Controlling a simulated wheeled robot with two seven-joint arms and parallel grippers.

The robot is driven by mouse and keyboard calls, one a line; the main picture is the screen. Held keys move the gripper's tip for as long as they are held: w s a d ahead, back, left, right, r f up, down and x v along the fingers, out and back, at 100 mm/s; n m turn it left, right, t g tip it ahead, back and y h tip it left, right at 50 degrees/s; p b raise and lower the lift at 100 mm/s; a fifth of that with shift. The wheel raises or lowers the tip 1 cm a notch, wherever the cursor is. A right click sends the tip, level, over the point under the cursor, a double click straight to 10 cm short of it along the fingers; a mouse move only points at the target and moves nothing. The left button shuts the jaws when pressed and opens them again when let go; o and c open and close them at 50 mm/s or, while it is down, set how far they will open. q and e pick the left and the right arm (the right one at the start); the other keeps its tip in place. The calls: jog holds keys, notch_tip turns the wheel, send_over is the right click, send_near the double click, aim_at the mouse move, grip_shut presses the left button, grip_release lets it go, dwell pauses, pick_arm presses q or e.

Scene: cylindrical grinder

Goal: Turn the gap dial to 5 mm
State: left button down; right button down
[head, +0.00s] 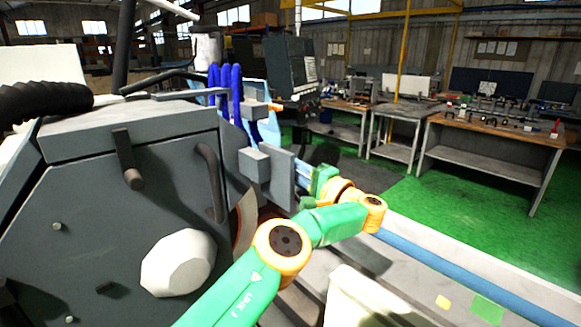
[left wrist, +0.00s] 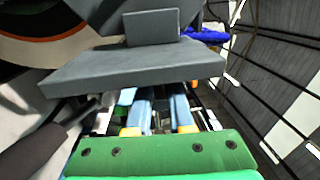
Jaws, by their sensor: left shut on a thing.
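My left arm, green and orange, reaches to the right side of the grey grinder (head: 120,215) in the head view. In the left wrist view my left gripper (left wrist: 158,100) has blue and orange fingers running forward under a grey plate (left wrist: 130,65). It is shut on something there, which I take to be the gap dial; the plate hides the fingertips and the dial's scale. In the head view the plate (head: 282,178) carries a small grey block (head: 254,164). No dial reading is legible. My right gripper is out of view.
A large white faceted knob (head: 178,263) and a dark curved handle (head: 211,182) are on the grinder's near face. A black ribbed hose (head: 45,101) is at the left. Workbenches (head: 495,130) stand at the back right, beyond open green floor (head: 440,205).

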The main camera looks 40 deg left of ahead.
pick_arm(q)
jog(key=shift+f+y, duration=0.25)
jog(key=shift+y, duration=0.65)
jog(key=c, duration=0.9)
grip_release()
jog(key=shift+d, duration=0.1)
jog(key=shift+o, duration=0.5)
jog(key=shift+w+d, duration=0.1)
jog(key=shift+w+d+r, duration=0.1)
jog(key=shift+d, duration=0.1)
jog(key=b+v, duration=0.3)
jog(key=v, duration=0.4)
jog(key=shift+d, duration=0.15)
